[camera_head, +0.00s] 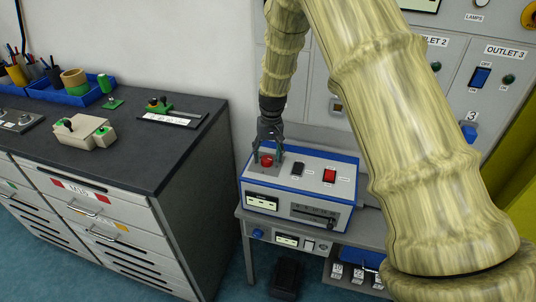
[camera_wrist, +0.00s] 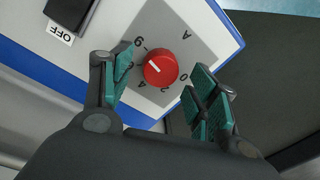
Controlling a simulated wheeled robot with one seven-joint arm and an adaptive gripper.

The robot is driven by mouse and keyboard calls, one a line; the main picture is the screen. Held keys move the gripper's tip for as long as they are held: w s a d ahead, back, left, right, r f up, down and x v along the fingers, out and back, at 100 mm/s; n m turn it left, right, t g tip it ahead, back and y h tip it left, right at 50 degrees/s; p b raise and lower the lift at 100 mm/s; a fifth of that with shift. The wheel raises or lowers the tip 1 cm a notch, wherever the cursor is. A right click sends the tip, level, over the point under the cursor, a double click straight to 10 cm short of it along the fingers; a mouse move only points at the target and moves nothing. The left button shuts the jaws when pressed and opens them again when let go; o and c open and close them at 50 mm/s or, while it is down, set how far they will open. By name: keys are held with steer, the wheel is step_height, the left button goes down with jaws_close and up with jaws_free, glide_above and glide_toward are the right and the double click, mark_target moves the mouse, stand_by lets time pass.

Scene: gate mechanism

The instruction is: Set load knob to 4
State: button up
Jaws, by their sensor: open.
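The red load knob (camera_wrist: 160,68) sits on a grey dial plate (camera_wrist: 205,48) with an upside-down scale. I read 0, 2 and 4 below the knob and a 6-like digit at upper left. The knob's white mark points left and slightly up, past the 4 toward that digit. My gripper (camera_wrist: 164,72) is open, with green pads on either side of the knob and a gap showing on both sides. In the head view, my gripper (camera_head: 267,157) is above the red knob (camera_head: 267,161) on the blue-and-white box (camera_head: 318,200).
The box stands on a grey bench (camera_head: 243,215) by the wall panel. A dark-topped cabinet (camera_head: 190,150) with tools stands to the left.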

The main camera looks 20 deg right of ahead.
steer(key=shift+f, duration=0.8)
steer(key=c, duration=1)
